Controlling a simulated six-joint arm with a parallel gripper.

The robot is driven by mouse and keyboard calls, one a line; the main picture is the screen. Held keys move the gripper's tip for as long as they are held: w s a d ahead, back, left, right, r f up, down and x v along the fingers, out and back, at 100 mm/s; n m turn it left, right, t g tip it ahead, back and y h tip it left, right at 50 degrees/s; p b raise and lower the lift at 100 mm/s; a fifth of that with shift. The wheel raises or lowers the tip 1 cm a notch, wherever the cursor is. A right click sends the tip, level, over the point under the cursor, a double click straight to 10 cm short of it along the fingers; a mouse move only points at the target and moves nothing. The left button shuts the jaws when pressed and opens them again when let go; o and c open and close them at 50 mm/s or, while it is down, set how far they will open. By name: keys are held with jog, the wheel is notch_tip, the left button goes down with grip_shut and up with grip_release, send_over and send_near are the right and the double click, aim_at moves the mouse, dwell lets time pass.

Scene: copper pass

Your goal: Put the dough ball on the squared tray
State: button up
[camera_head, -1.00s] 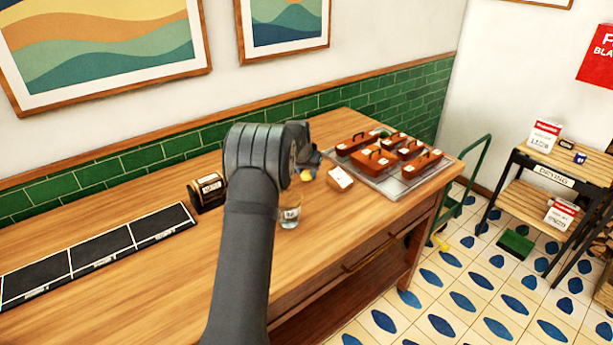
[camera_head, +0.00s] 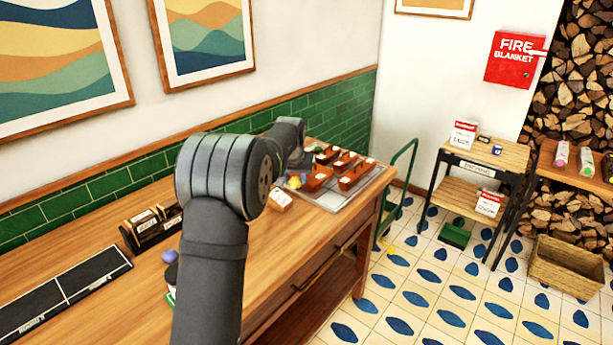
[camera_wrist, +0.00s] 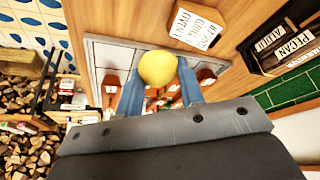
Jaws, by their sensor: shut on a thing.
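A yellow dough ball (camera_wrist: 158,68) sits between the two blue fingers of my gripper (camera_wrist: 159,82) in the wrist view. The gripper is shut on it. The ball also shows small in the head view (camera_head: 294,182), at the near left edge of the squared tray (camera_head: 328,202). The tray is pale grey with dividing lines and holds several red-brown block-like things. It shows behind the fingers in the wrist view (camera_wrist: 104,54). I cannot tell the exact height of the ball above it.
A small white-topped card block (camera_head: 280,199) stands left of the tray. Labelled dark holders (camera_head: 150,228) and a black sectioned strip (camera_head: 65,290) lie further left on the wooden counter. A green trolley frame (camera_head: 398,195) stands beyond the counter's right end.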

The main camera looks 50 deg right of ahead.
jog(key=s+d, duration=1.1)
jog(key=s, duration=0.4)
send_over(326, 199)
jog(key=shift+n, duration=0.4)
jog(key=f, duration=0.4)
jog(key=s+a+f, duration=0.1)
jog(key=f, duration=0.1)
jog(key=shift+f, duration=2.2)
jog(key=shift+f, duration=0.1)
jog(key=o, duration=1)
